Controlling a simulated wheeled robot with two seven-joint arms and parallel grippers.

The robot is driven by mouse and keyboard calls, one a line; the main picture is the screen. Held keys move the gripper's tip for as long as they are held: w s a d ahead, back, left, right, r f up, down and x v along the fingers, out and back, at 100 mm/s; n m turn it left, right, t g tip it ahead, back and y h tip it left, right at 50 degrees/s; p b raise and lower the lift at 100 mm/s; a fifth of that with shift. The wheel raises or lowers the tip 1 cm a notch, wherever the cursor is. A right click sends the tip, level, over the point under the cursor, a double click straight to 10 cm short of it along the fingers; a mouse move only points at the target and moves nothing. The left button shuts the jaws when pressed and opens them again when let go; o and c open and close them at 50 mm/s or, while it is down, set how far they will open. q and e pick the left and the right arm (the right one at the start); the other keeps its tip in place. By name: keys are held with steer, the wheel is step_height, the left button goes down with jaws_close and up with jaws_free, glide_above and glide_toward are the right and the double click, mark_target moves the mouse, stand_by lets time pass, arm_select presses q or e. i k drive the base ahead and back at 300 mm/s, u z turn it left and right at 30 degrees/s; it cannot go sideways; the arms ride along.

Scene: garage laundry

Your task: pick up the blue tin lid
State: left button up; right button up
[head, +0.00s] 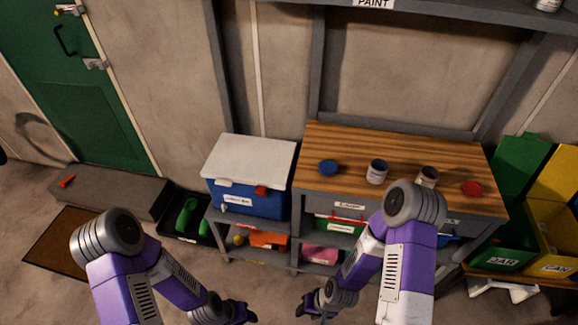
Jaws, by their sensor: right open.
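The blue tin lid (328,167) lies flat on the wooden bench top (350,144), towards its left side. An open tin (377,171) stands just right of it. A second tin (428,177) stands further right, partly behind my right arm. A red lid (472,188) lies near the bench's right end. My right gripper (312,306) is low in front of the bench, open and empty, well below and apart from the blue lid. My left gripper (246,312) is low at the bottom of the view; its fingers are too small and dark to read.
A blue cooler box with a white lid (247,165) stands left of the bench. Shelves below hold an orange bin (268,239) and a pink item (320,254). Green and yellow bins (550,220) stand at the right. A shelf (430,14) overhangs the bench's back.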

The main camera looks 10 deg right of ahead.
mark_target(328, 167)
steer(key=u, duration=0.1)
steer(key=i, duration=0.7)
steer(key=z, duration=1.75)
